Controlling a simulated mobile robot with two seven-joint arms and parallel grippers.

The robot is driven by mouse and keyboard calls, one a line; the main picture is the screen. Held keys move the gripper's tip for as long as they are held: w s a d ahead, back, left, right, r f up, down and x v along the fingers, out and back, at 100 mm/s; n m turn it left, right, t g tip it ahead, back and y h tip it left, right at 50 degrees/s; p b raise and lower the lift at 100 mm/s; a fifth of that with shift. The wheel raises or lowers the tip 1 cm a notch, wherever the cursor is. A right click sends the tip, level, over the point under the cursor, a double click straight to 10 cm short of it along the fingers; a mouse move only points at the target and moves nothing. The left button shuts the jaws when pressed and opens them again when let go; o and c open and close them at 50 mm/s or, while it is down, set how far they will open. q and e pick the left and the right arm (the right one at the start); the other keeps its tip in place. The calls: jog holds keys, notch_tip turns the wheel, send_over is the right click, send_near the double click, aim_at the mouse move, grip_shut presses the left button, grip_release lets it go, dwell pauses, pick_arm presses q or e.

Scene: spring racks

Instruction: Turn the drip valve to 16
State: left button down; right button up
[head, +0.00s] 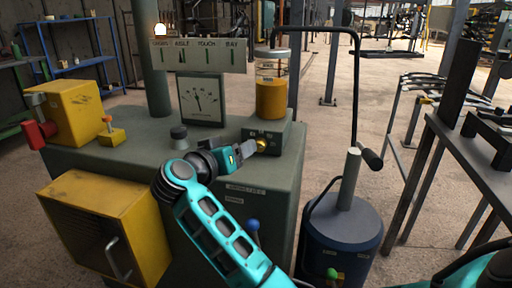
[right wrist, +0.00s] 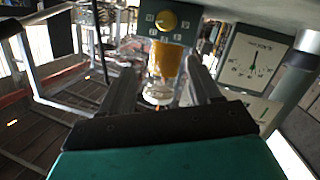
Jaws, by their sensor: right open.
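The drip valve's brass knob (head: 262,145) sits on the front of a small grey-green block (head: 280,133) on the cabinet top. A glass jar of amber liquid (head: 271,98) stands on that block. In the right wrist view the round yellow knob (right wrist: 166,20) is in the middle at the top, with small pale marks around it too small to read. My right gripper (head: 250,148) is just left of the knob in the head view. It is open, and its fingers (right wrist: 160,66) point toward the knob with nothing between them. My left gripper is out of view.
A dial gauge (head: 203,98) stands left of the jar under a labelled sign (head: 198,54). A blue drum (head: 342,236) stands on the right.

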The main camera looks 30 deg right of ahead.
jog(key=n+g+y, duration=0.1)
jog(key=b, duration=0.3)
send_near(260, 145)
jog(key=shift+w+d+f+y, duration=0.3)
jog(key=shift+w+d+f, duration=0.35)
jog(key=shift+d, duration=0.15)
jog(key=b+x, duration=0.1)
jog(key=x, duration=0.4)
jog(key=shift+w+d, duration=0.15)
jog(key=shift+d, duration=0.1)
jog(key=shift+w+d+f+b, duration=0.1)
jog(key=shift+w+d+b, duration=0.2)
jog(key=shift+d, duration=0.2)
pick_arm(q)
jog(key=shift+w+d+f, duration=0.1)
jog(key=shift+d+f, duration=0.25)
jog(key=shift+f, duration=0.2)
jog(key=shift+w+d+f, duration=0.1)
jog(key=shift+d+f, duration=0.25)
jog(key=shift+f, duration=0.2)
pick_arm(e)
jog(key=shift+c, duration=0.3)
